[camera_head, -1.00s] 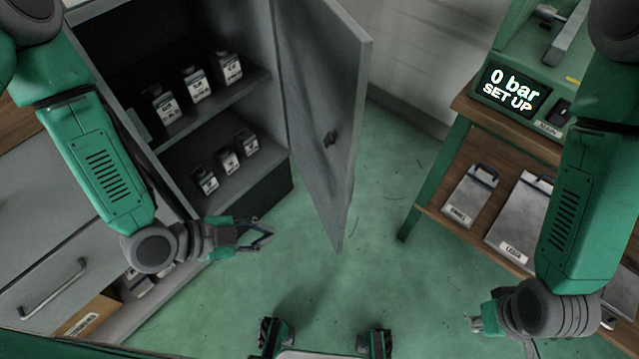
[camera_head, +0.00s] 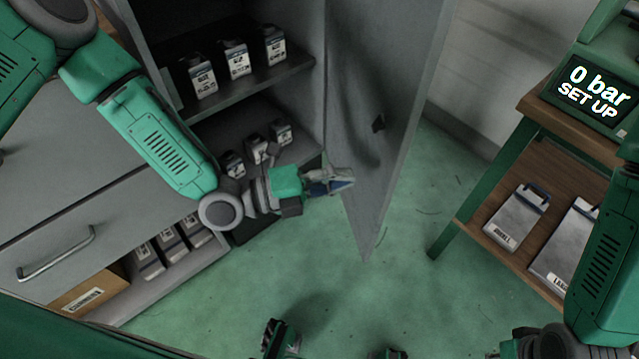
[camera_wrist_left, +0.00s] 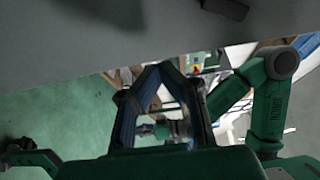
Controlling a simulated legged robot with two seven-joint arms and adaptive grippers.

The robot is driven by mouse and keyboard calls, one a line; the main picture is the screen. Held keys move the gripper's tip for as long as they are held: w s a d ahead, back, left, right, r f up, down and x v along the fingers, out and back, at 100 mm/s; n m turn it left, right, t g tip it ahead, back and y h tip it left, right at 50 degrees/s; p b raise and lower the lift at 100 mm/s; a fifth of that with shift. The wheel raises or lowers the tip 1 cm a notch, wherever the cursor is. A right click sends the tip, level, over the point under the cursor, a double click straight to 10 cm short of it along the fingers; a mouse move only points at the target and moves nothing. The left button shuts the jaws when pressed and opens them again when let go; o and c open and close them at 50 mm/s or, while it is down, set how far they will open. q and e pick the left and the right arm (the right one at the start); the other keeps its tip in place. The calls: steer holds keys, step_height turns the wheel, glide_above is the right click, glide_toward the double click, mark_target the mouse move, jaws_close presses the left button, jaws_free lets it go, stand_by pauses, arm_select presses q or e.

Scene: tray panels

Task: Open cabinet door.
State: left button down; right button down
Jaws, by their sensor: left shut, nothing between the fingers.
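The grey cabinet door (camera_head: 395,75) stands wide open, swung out from the right side of the cabinet (camera_head: 322,60). My left gripper (camera_head: 345,182) is shut and empty, in front of the lower part of that face. I cannot tell whether it touches the door. In the left wrist view my fingers (camera_wrist_left: 160,68) meet at the tips just below the door panel (camera_wrist_left: 150,40). My right gripper (camera_head: 510,350) is mostly cut off at the bottom right, so its fingers are unclear.
Labelled bottles (camera_head: 236,60) stand on the cabinet shelves. A drawer unit (camera_head: 60,215) with a bar handle is at left, above a cardboard box (camera_head: 92,292). A wooden-topped bench (camera_head: 545,110) with a "0 bar SET UP" display stands right. Green floor between is free.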

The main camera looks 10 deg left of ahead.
mark_target(387, 171)
arm_select(q)
steer(key=b+x, duration=0.1)
steer(key=x, duration=0.4)
steer(key=shift+d+f, duration=0.1)
steer(key=shift+d, duration=0.3)
steer(key=shift+w+d, duration=0.15)
steer(key=shift+d, duration=0.2)
steer(key=shift+a, duration=0.1)
